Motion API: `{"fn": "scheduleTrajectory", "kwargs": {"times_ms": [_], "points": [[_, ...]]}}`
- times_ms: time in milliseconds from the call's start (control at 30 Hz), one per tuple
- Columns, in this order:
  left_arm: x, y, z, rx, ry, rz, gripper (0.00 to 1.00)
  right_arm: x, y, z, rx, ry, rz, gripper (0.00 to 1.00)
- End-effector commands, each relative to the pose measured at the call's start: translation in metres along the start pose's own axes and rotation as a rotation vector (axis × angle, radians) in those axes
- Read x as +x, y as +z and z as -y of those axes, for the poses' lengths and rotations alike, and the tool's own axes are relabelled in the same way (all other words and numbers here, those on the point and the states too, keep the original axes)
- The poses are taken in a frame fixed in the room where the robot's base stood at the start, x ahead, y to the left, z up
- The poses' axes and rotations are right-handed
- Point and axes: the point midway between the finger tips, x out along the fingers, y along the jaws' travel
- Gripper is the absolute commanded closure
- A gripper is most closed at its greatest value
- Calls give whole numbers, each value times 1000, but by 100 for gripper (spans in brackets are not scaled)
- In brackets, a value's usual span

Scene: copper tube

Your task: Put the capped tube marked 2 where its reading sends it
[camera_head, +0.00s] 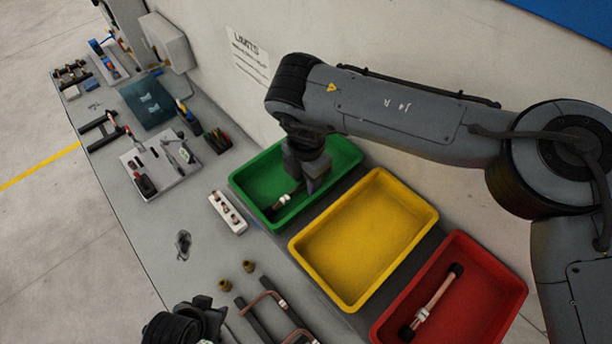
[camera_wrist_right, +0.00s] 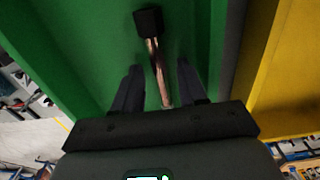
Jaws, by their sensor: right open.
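A copper tube with a black cap lies in the green tray (camera_head: 245,178). In the head view its white label (camera_head: 285,198) shows, but I cannot read the mark; the far end is hidden by my right gripper (camera_head: 306,188). In the right wrist view the copper tube (camera_wrist_right: 156,62) runs between the open fingers of my right gripper (camera_wrist_right: 160,85), its black cap beyond the tips. The fingers are apart from the tube on both sides. Another copper tube (camera_head: 434,297), with black caps and a white label, lies in the red tray (camera_head: 489,255).
The yellow tray (camera_head: 365,235) between green and red is empty. A white block with holes (camera_head: 228,212), two brass fittings (camera_head: 236,276) and a dark rack with a bent copper tube (camera_head: 268,304) stand on the bench. A sheet headed LIMITS (camera_head: 249,52) hangs on the wall.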

Motion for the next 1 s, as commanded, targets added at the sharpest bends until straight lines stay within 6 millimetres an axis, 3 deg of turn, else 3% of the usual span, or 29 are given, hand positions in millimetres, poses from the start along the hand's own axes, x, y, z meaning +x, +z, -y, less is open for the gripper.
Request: {"fn": "scheduleTrajectory", "kwargs": {"times_ms": [267,700,1000], "points": [[3,1,-2,-6,5,-2,59,-12,0,-1,1,3,1,59],[17,5,-4,-13,10,-1,59,-90,0,-1,-1,3,5,59],[16,5,-2,-5,3,0,59,-120,0,0,-1,1,2,59]]}}
